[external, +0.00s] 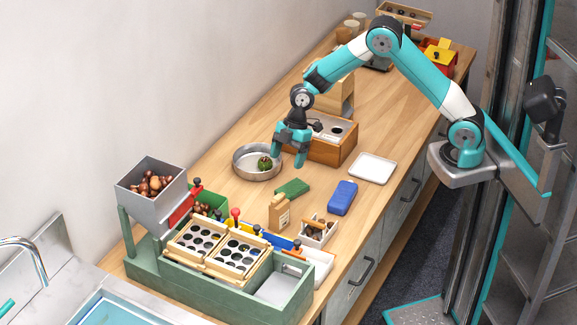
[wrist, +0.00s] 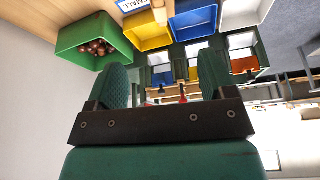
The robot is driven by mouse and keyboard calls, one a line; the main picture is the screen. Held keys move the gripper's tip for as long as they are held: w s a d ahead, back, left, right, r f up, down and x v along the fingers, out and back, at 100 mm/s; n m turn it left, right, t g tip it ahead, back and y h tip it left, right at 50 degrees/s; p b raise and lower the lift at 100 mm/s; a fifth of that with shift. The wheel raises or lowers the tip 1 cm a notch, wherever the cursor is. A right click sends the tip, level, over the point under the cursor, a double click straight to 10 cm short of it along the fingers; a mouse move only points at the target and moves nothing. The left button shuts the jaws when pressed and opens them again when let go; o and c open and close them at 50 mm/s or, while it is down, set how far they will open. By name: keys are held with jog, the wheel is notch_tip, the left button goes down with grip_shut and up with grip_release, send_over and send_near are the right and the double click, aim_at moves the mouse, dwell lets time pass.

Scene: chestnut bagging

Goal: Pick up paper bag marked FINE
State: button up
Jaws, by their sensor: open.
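A small tan paper bag (external: 279,214) stands upright on the wooden counter in the external view, behind the green sorting station. It carries a mark on its front that is too small to read. My gripper (external: 289,157) is open and points down above the counter, beside the round metal pan and well behind the bag. Nothing shows between its fingers in the wrist view (wrist: 165,78). A card reading SMALL (wrist: 133,5) is at the top edge there; I cannot tell whether the bag itself shows in that view.
A metal pan (external: 244,172) holds a green burr. A wooden box (external: 344,150) stands right of my gripper. A green block (external: 292,187), blue case (external: 342,198) and white tray (external: 372,168) lie nearby. Green (wrist: 72,40), yellow (wrist: 146,38) and blue (wrist: 194,22) bins show in the wrist view.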

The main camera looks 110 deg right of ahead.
aim_at(279, 198)
jog(key=p+x, duration=0.1)
jog(key=x, duration=0.8)
jog(key=shift+a+f, duration=0.1)
jog(key=shift+f, duration=0.2)
jog(key=shift+p+x, duration=1.1)
jog(key=shift+x, duration=1.65)
jog(key=shift+s+a, duration=0.1)
jog(key=shift+s, duration=0.1)
jog(key=c, duration=1.1)
